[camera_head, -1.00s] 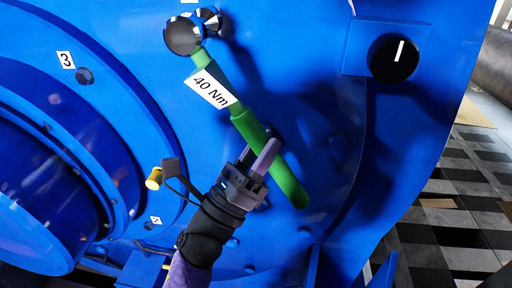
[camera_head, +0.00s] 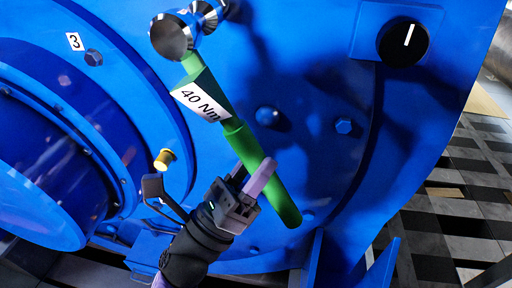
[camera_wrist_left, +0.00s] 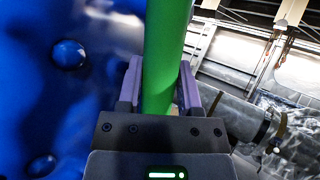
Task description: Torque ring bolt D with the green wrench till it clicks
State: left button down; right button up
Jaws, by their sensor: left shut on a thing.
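The green wrench (camera_head: 245,147) slants across the blue motor face, its label reading 40 Nm. Its silver round head (camera_head: 176,35) is at the upper left end of the handle, by the top edge of the head view. My left gripper (camera_head: 256,176) is shut on the lower part of the green handle. In the left wrist view the handle (camera_wrist_left: 166,60) stands between the two purple fingers. Ring bolt D and its letter cannot be made out; whether the wrench head sits on a bolt is hidden. My right gripper is not in view.
The blue motor (camera_head: 310,80) fills most of the view. A bolt marked 3 (camera_head: 93,57), a yellow-capped fitting (camera_head: 163,159) and a black round knob (camera_head: 402,42) stand out from it. Checkered floor (camera_head: 455,200) lies open at the right.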

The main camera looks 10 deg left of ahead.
pick_arm(q)
jog(key=shift+s+r, duration=0.15)
jog(key=shift+s, duration=0.25)
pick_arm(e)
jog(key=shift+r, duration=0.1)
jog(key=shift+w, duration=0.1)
